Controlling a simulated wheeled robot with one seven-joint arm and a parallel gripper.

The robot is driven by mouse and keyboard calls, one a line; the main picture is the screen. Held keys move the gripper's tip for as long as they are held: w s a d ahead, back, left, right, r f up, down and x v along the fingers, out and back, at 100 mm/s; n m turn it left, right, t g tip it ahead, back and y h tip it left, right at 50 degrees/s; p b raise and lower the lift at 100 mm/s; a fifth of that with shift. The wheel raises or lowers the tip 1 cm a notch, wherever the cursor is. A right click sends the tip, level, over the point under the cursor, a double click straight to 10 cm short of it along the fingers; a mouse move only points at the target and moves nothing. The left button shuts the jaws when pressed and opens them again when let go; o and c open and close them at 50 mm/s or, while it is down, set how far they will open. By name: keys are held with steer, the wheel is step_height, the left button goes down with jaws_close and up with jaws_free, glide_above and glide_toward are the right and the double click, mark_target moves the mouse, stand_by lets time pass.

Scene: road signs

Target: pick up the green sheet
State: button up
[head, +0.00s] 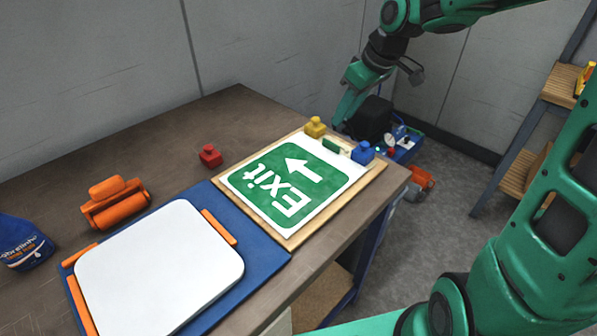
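The green sheet (268,167) carries a white arrow and the word "Exit". It lies flat on a white sheet (228,182) over a wooden board (296,238) at the table's right edge. My gripper (346,112) is raised beyond the board's far right corner, apart from the green sheet. I cannot tell whether its fingers are open or shut, as they are small and seen from the side. A dark green strip (332,145) lies at the board's far edge, between a yellow block (315,127) and a blue block (363,153).
A red block (210,156) and an orange roller (114,203) stand on the wooden table (150,150). A white board (160,270) lies on a blue mat (262,248). A blue bottle (24,243) stands at far left. Shelving (535,130) is at right.

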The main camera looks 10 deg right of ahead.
steer(key=x, duration=1)
steer(key=shift+s+d, duration=0.1)
steer(key=shift+s, duration=0.15)
jaws_close()
